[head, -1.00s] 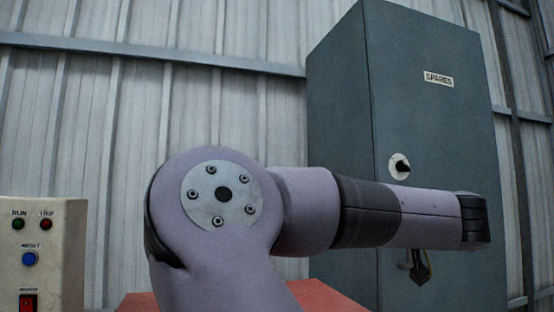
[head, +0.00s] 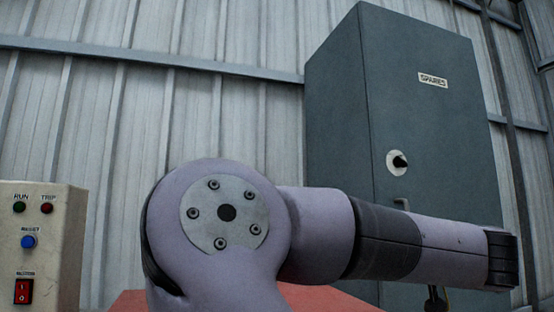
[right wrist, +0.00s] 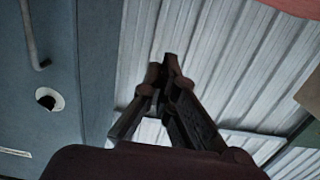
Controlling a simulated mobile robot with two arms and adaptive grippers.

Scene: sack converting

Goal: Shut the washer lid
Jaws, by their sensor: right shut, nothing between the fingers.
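No washer and no lid can be made out in either view. My right gripper (right wrist: 165,68) shows in the right wrist view with its dark fingers together and nothing between them. It points across the corrugated wall, with the grey cabinet to its left. In the head view my arm crosses the lower middle and hides what is behind it. A small dark part hangs below the arm's right end, cut by the picture's bottom edge. My left gripper is in neither view.
A cream control box (head: 55,265) with buttons and a red switch is at left. A red surface (head: 128,300) shows low behind my arm.

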